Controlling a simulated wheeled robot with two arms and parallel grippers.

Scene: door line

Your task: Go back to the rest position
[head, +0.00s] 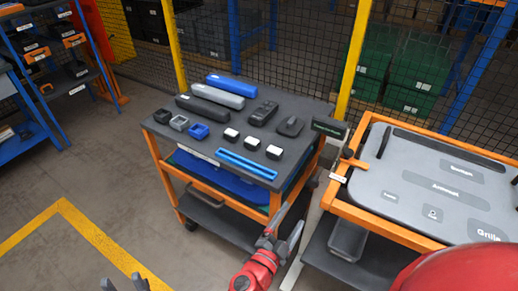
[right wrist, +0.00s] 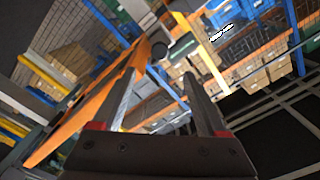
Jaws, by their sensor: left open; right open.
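My left gripper (head: 124,284) shows only its grey fingertips at the bottom edge of the head view, over bare floor; they are apart. My right gripper (head: 284,236), on a red arm, is in front of the orange-framed trolley (head: 172,178), near its right front corner. Its grey fingers are apart with nothing between them. The right wrist view also shows this gripper (right wrist: 163,95), open and empty, with an orange frame bar beyond its fingers. The rest of my left gripper is cut off.
The trolley top carries dark, grey and blue handles, small boxes and a blue bar (head: 246,164). To the right stands an orange-framed cart with a grey labelled panel (head: 440,185). A mesh fence (head: 270,60) closes the back. Floor with yellow lines (head: 90,235) is free at left.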

